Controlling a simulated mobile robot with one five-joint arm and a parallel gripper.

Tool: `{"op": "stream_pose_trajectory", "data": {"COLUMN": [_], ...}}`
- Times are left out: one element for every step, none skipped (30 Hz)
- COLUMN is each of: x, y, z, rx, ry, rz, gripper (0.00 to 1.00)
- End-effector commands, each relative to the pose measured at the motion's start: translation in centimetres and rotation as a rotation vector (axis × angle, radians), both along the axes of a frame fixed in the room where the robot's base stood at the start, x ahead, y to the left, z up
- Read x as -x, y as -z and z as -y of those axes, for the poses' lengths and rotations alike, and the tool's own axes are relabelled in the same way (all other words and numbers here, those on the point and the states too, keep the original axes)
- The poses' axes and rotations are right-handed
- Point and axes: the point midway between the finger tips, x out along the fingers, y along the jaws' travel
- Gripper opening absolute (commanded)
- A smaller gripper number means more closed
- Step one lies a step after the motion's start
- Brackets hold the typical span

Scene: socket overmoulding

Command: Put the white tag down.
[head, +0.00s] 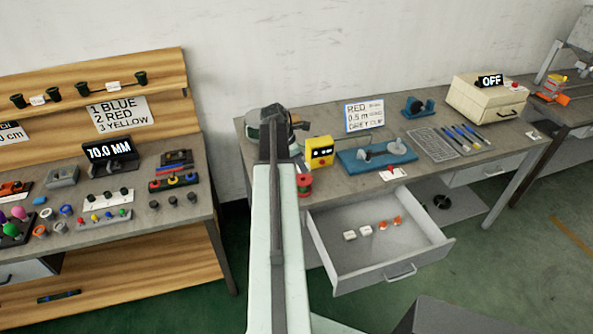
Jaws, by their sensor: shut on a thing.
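My gripper (274,118) is at the far end of my raised arm, over the left end of the middle workbench (330,192). It is shut, but my own arm covers most of the jaws and what they hold. I cannot make out the white tag clearly. Two small white pieces (350,235) lie in the open drawer (345,268) beside two orange ones (398,221). A white card with a red mark (393,174) lies near the bench's front edge.
A yellow device (320,152) and a red spool (304,184) stand just right of my arm. A blue fixture (376,157), a grey rack (432,143) and a cream box marked OFF (485,100) stand further right. The open drawer juts out in front.

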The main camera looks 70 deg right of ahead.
Motion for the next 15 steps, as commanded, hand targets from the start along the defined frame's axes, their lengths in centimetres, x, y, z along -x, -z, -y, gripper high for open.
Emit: {"op": "stream_pose_trajectory", "data": {"x": [0.0, 0.0, 0.0, 0.0, 0.0, 0.1, 0.1, 0.1, 0.3, 0.3, 0.5, 0.6, 0.7, 0.8, 0.9], "y": [0.1, 0.1, 0.1, 0.1, 0.1, 0.2, 0.4, 0.7, 1.4, 1.9, 2.5, 3.2, 3.7, 4.0, 4.1], "z": [0.7, 0.9, 1.0, 1.0, 0.9, 0.9, 0.9, 0.9, 0.9, 1.0, 1.0, 1.1, 1.1, 1.2, 1.2], "rx": [0.0, 0.0, 0.0, 0.0, 0.0, 0.0, 0.0, 0.0, 0.0, 0.0, 0.0, 0.0, 0.0, 0.0, 0.0], "ry": [0.001, 0.001, 0.001, 0.001, 0.001, 0.001, 0.001, 0.002, 0.004, 0.005, 0.008, 0.01, 0.011, 0.012, 0.013], "rz": [0.0, 0.0, 0.0, 0.0, 0.0, 0.0, 0.0, 0.0, 0.0, 0.0, 0.0, 0.0, 0.0, 0.0, 0.0], "gripper": [0.0, 0.0, 0.0, 0.0, 0.0, 0.0, 0.0, 0.0, 0.0, 0.0, 0.0, 0.0, 0.0, 0.0, 0.0]}}
